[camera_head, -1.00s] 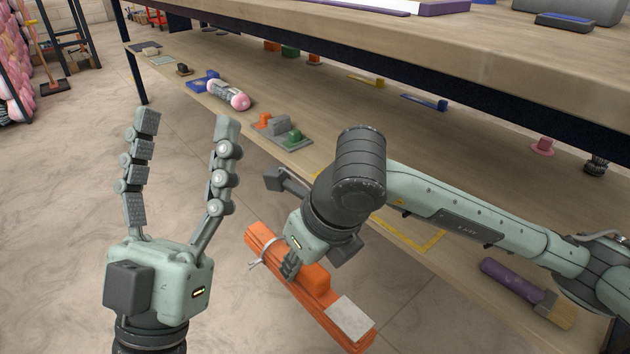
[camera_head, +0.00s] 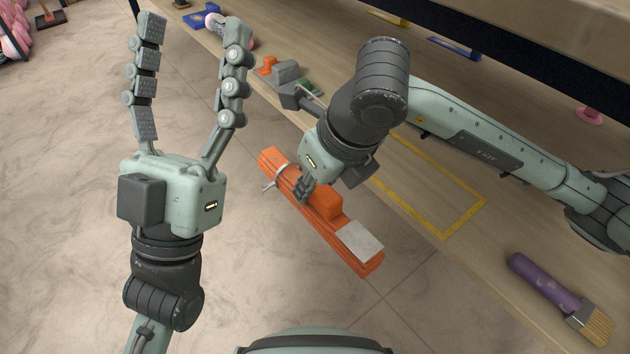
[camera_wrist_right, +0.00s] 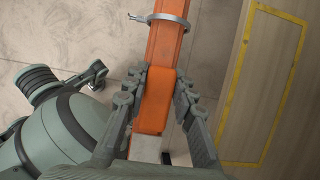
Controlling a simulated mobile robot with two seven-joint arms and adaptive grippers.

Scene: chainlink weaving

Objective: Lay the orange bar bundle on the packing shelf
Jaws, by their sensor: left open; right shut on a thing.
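The orange bar bundle (camera_head: 352,256) has a metal clamp near one end, an orange block on top and a pale grey plate near its other end. My right gripper (camera_head: 304,189) is shut on it by the orange block and holds it over the floor, in front of the shelf edge. The right wrist view shows fingers on both sides of the orange block (camera_wrist_right: 154,108). The packing shelf (camera_head: 503,244) is the wooden board to the right, with a yellow outlined rectangle (camera_head: 440,227) on it. My left gripper (camera_head: 190,40) is open and empty, left of the bundle.
A purple-handled brush (camera_head: 545,285) lies on the shelf at right. Small orange, grey and green parts (camera_head: 285,72) sit further back, near a blue item (camera_head: 200,18). A dark beam and upper board overhang the shelf. The yellow rectangle is empty where visible.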

